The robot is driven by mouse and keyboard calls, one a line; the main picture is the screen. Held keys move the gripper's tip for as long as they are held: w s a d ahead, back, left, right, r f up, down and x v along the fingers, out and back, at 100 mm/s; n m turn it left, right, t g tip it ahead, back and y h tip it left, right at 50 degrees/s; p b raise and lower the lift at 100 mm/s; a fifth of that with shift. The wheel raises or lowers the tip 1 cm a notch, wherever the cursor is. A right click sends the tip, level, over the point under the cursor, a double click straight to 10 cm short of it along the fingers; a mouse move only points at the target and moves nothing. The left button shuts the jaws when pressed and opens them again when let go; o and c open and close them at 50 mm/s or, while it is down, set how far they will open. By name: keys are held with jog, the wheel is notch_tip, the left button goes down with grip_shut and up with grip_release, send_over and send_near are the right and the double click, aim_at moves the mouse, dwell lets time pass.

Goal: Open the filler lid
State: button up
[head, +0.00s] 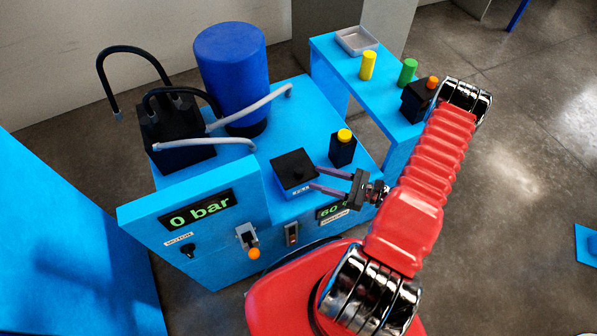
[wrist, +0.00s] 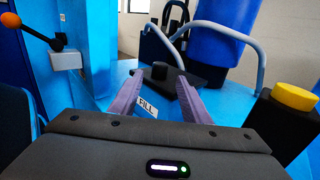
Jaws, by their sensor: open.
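The filler lid (head: 292,167) is a black square plate lying flat on the blue filler box (head: 291,189) on top of the machine. It also shows in the wrist view (wrist: 174,79), with a short dark knob (wrist: 159,70) on it. A white FILL label (wrist: 147,106) is on the front of the box. My gripper (head: 313,178) is open, its purple-grey fingers at the right side of the box in the head view. In the wrist view my gripper (wrist: 160,82) has its fingertips spread on either side of the knob. I cannot tell whether they touch anything.
A black block with a yellow cap (head: 344,137) stands close behind the gripper. A blue drum (head: 231,70) and grey pipes (head: 250,107) are at the back left. An orange-tipped lever (head: 252,253) sticks out in front. A side bench (head: 340,68) holds coloured cylinders.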

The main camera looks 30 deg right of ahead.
aim_at(303, 173)
jog(key=shift+x, duration=4)
grip_shut()
